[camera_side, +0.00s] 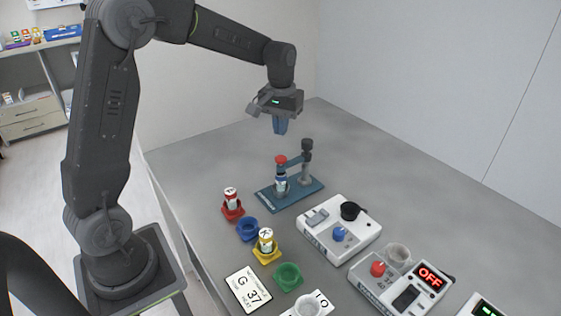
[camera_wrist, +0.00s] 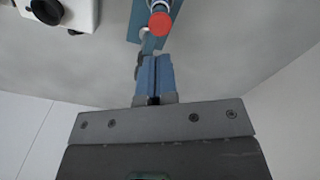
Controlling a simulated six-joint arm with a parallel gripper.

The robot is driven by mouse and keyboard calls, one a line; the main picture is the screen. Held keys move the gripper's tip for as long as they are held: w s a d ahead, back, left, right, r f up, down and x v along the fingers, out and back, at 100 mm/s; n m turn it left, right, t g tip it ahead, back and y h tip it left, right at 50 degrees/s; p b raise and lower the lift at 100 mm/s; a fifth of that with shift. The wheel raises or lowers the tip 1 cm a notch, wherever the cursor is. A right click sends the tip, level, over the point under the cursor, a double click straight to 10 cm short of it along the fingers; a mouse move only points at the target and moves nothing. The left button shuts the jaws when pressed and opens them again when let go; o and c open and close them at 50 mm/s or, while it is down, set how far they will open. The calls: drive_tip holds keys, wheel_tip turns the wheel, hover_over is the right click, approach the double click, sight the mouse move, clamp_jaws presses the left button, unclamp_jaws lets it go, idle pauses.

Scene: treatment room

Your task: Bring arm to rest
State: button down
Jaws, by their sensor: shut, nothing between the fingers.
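My gripper (camera_side: 280,126) is raised above the far part of the grey table, fingers pointing down. Its blue fingers are shut with nothing between them. In the wrist view the closed fingers (camera_wrist: 154,76) show at the middle. Below and apart from them stands a blue-based press (camera_side: 290,192) with a red knob on its arm. A small vial (camera_side: 281,185) with a dark band stands under that knob. The press's red top (camera_wrist: 160,23) also shows in the wrist view.
A red holder with a vial (camera_side: 231,203), an empty blue holder (camera_side: 247,229), a yellow holder with a vial (camera_side: 266,246) and a green holder (camera_side: 288,276) line the left side. White devices (camera_side: 340,229) and (camera_side: 401,280), the latter reading OFF, stand right. The table's far right is clear.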

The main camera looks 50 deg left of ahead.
drive_tip(key=s+d+r+m+t, duration=0.2)
drive_tip(key=s+d, duration=0.4)
drive_tip(key=s, duration=0.5)
drive_tip(key=s+d+r+m+t, duration=0.3)
drive_tip(key=s+d+r+m, duration=0.1)
drive_tip(key=s, duration=0.8)
drive_tip(key=shift+d+r+t, duration=0.3)
drive_tip(key=shift+d+r, duration=0.15)
drive_tip(key=shift+d, duration=0.75)
drive_tip(key=c, duration=1.8)
unclamp_jaws()
